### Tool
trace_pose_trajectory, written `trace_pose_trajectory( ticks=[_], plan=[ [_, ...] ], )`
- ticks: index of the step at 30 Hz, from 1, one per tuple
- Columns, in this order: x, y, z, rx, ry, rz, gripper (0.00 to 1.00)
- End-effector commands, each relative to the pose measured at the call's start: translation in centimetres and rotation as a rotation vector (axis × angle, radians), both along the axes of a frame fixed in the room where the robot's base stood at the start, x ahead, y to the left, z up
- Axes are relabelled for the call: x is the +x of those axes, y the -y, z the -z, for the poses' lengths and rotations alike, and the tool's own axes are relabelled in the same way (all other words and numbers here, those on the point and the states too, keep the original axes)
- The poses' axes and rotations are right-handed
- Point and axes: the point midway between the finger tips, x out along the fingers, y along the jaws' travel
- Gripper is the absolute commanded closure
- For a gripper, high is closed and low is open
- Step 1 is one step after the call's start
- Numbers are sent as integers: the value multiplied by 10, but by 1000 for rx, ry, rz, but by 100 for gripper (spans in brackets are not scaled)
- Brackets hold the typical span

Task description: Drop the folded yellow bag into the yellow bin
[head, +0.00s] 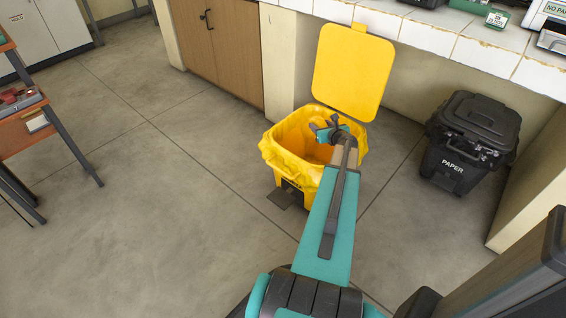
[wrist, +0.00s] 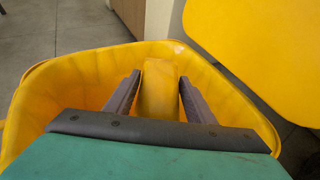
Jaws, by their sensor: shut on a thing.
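The yellow bin (head: 284,165) stands open on the floor under the counter, with a yellow liner over its rim and its lid (head: 352,72) raised behind it. My gripper (head: 326,128) is over the bin's mouth. In the wrist view its two fingers (wrist: 158,95) are shut on the folded yellow bag (wrist: 159,90), a narrow yellow block between them. The bin's rim (wrist: 95,58) surrounds the fingers in that view. In the head view I cannot make out the bag behind my gripper.
A black bin marked PAPER (head: 468,140) stands to the right. A tiled counter (head: 430,36) runs above both bins, with a wooden cabinet (head: 222,45) at the left. An orange-shelved rack (head: 25,128) is at far left. The floor at left is clear.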

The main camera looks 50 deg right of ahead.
Motion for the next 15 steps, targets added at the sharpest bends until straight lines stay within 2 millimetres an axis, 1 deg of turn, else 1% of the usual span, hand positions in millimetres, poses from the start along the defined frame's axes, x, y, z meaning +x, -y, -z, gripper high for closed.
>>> trace_pose_trajectory(
  ticks=[1, 4, 15],
  plan=[
    [0, 0, 5, 0, 0, 0, 74],
    [0, 0, 9, 0, 0, 0, 74],
    [0, 0, 10, 0, 0, 0, 74]
  ],
)
